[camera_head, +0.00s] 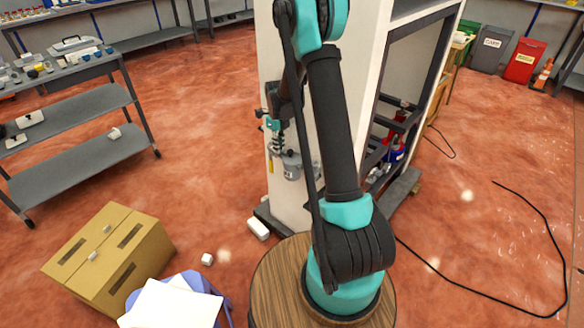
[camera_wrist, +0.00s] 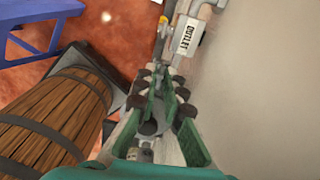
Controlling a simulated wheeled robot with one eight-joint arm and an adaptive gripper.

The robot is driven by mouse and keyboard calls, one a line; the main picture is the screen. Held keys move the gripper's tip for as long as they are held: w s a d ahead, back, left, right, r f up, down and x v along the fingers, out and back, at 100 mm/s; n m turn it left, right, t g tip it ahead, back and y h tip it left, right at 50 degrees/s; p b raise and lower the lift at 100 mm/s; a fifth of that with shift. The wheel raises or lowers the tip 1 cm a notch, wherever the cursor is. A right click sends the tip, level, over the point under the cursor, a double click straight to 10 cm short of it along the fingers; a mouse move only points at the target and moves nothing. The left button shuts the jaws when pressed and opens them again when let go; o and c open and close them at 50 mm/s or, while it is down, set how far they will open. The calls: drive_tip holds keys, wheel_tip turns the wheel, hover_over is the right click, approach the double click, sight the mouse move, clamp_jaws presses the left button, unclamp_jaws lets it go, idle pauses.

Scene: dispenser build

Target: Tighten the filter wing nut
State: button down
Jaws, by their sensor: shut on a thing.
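My gripper (camera_wrist: 152,108) reaches in from the bottom of the wrist view, its dark-jointed fingers with green sides closed around a small grey part (camera_wrist: 149,128). This part appears to be the filter wing nut, but the fingers hide most of it. In the head view my gripper (camera_head: 276,138) points down beside the white cabinet (camera_head: 275,195), right above a grey filter housing (camera_head: 292,165). The wing nut cannot be made out there. A pipe with an OUTLET label (camera_wrist: 188,37) lies beyond the fingers in the wrist view.
The cabinet wall (camera_wrist: 265,80) fills the right of the wrist view, close to my gripper. A wooden barrel (camera_wrist: 55,125) stands at left.

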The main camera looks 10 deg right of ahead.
drive_tip(key=m, duration=0.3)
idle(0.4)
drive_tip(key=c, duration=1.9)
unclamp_jaws()
clamp_jaws()
drive_tip(key=shift+o, duration=0.2)
unclamp_jaws()
drive_tip(key=shift+r, duration=3.55)
